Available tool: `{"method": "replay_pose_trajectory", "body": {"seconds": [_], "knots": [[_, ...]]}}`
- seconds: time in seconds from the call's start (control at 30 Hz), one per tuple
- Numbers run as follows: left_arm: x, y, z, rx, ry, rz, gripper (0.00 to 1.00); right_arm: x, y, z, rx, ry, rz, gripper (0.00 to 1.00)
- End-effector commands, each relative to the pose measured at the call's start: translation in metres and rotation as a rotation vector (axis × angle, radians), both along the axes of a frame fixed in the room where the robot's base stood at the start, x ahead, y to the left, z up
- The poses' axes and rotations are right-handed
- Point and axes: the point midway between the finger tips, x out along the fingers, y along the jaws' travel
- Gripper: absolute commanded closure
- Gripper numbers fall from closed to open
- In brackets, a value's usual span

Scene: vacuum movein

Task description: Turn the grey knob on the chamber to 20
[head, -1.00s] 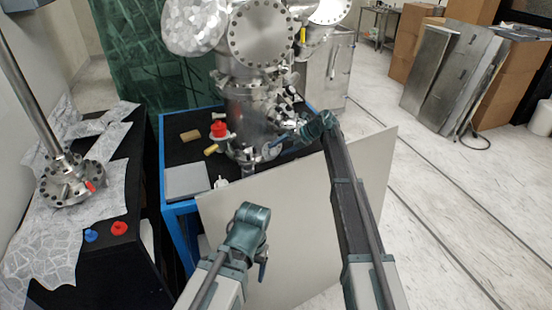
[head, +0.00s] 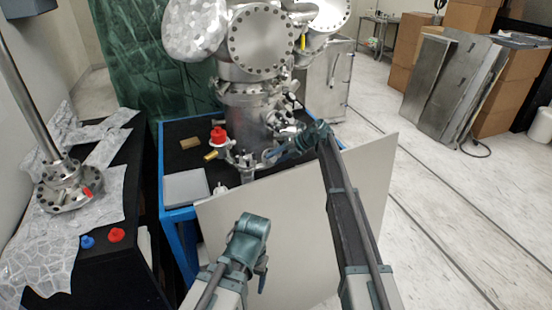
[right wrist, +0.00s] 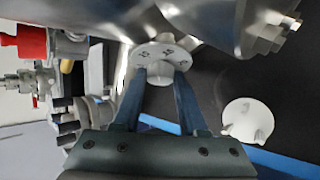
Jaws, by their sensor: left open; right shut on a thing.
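The grey knob (right wrist: 161,58) is a round dial with dark numbers on its face, too small to read surely. It sits low on the front of the steel chamber (head: 250,105). In the right wrist view my right gripper (right wrist: 160,75) has its two blue-grey fingers closed on the sides of the knob. In the head view the right gripper (head: 277,150) reaches in from the right to the chamber's lower front, and the knob is mostly hidden there. My left gripper (head: 262,272) is low, in front of the pale panel, away from the chamber, empty with its fingertips poorly visible.
A red-capped valve (head: 218,136) stands left of the knob. A white pronged knob (right wrist: 247,120) lies close to my right gripper. The pale panel (head: 310,230) stands before the blue-framed cart (head: 165,214). A black bench (head: 105,265) is at left.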

Motion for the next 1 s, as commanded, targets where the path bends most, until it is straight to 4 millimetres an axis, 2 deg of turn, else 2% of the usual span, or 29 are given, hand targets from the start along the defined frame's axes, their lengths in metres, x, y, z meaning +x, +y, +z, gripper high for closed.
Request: {"method": "replay_pose_trajectory", "body": {"seconds": [0.17,0.3,0.5,0.93,0.97,1.0], "knots": [[0.0,0.0,-0.003,0.0,0.0,0.0,0.28,0.0,-0.001,-0.002,0.01,0.007,-0.005,1.0],[0.0,0.0,-0.023,0.0,0.0,0.0,0.28,0.001,-0.002,-0.009,0.108,0.069,-0.047,1.0],[0.0,0.0,-0.042,0.0,0.0,0.0,0.28,0.0,-0.003,-0.008,0.25,0.162,-0.109,1.0],[0.0,0.0,-0.044,0.0,0.0,0.0,0.28,0.0,-0.003,-0.003,0.293,0.192,-0.128,1.0],[0.0,0.0,-0.044,0.0,0.0,0.0,0.28,0.0,-0.003,-0.003,0.293,0.192,-0.128,0.55],[0.0,0.0,-0.044,0.0,0.0,0.0,0.28,0.0,-0.003,-0.003,0.293,0.192,-0.128,0.48]]}}
